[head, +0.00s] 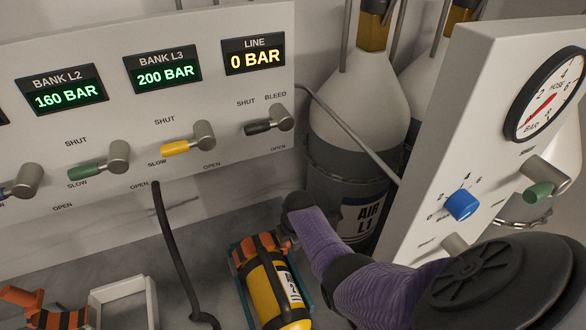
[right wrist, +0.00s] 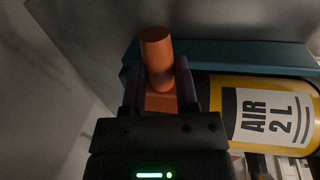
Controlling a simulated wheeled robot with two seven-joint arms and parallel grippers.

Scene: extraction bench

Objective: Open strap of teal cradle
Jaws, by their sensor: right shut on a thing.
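The teal cradle (head: 237,278) stands low in the middle of the head view, with a yellow AIR 2 L cylinder (head: 262,290) lying in it. An orange and black strap (head: 262,243) crosses the cylinder's far end. My right gripper (head: 287,238) is at the right side of this strap, partly hidden by my wrist. In the right wrist view my right gripper (right wrist: 160,95) is shut on an orange strap part with a round upright end (right wrist: 157,55). The cradle's teal wall (right wrist: 235,54) runs just behind it. My left gripper is not in view.
A black hose (head: 172,240) hangs left of the cradle. A valve panel (head: 150,40) stands behind, and a gauge panel (head: 480,100) is at right. A large AIR L1 cylinder (head: 360,110) stands behind my arm. A white frame (head: 125,290) and another orange strap (head: 25,300) are at lower left.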

